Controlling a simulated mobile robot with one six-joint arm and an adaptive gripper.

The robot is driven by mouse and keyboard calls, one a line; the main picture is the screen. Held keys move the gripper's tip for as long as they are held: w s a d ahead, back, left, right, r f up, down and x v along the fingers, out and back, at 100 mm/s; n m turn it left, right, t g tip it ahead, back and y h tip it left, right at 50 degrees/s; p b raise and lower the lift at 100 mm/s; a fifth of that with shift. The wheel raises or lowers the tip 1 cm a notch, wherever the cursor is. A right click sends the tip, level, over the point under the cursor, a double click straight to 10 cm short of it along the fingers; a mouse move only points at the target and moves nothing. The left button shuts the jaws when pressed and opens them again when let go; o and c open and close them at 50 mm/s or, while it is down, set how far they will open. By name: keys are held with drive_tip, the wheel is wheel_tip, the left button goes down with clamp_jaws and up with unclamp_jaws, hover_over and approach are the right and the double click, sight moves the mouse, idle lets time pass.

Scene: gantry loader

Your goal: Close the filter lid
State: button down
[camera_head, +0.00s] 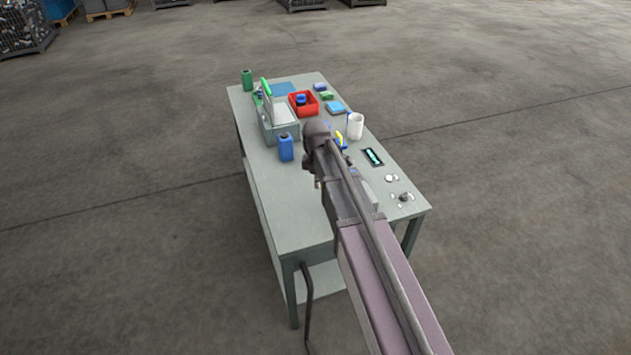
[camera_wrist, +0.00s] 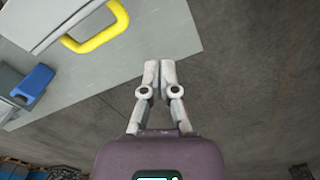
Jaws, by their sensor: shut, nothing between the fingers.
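A grey box (camera_head: 280,131) stands on the far left part of the table in the head view. A pale panel with a green edge (camera_head: 267,91) stands up from it, and looks like the lid raised open. My gripper (camera_wrist: 159,66) is shut and empty in the wrist view, its fingertips together. In the head view my arm hides the fingers. I cannot tell whether the wrist view shows the lid.
The table (camera_head: 290,208) also holds a blue canister (camera_head: 286,148), a red bin (camera_head: 303,104), a white cup (camera_head: 355,126), a green canister (camera_head: 247,80) and small parts at the right edge. A blue object (camera_wrist: 35,82) shows in the wrist view. The near left tabletop is clear.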

drive_tip(key=w+a+r+n+p, duration=0.1)
drive_tip(key=w+a+n, duration=0.3)
drive_tip(key=shift+w+r+n, duration=0.3)
drive_tip(key=shift+w+r, duration=0.05)
drive_tip(key=shift+f, duration=0.1)
drive_tip(key=w+d+f+b, duration=0.1)
drive_tip(key=d+f+b, duration=0.3)
drive_tip(key=f+b, duration=0.4)
drive_tip(key=shift+f, duration=0.15)
idle(1.3)
drive_tip(key=shift+a, duration=0.1)
idle(0.5)
